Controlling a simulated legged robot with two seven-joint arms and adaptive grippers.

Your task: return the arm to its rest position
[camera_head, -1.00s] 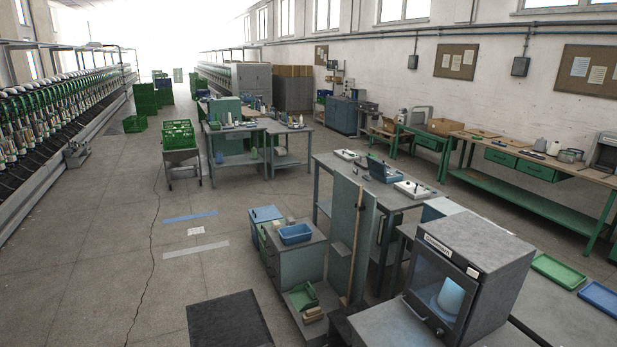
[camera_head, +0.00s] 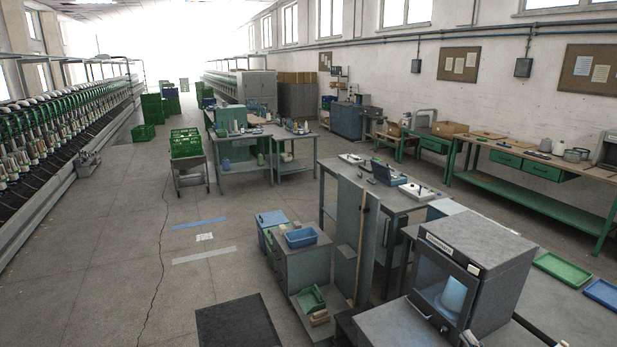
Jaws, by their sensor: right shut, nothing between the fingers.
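Only a small light tip of what looks like my right gripper (camera_head: 468,339) shows at the bottom edge, in front of the grey box-shaped device (camera_head: 478,255). The rest of this gripper and its arm are below the picture. It is shut, and I see nothing held in it. I cannot tell from this view whether it touches the bench under the device. My left gripper and arm are not in view.
The device has a window with a pale blue cone (camera_head: 454,294) behind it. Green (camera_head: 562,268) and blue (camera_head: 602,293) trays lie to its right. A cabinet with a blue bin (camera_head: 300,237) and a tall panel stand to its left. Open floor lies further left, with a dark mat (camera_head: 238,325).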

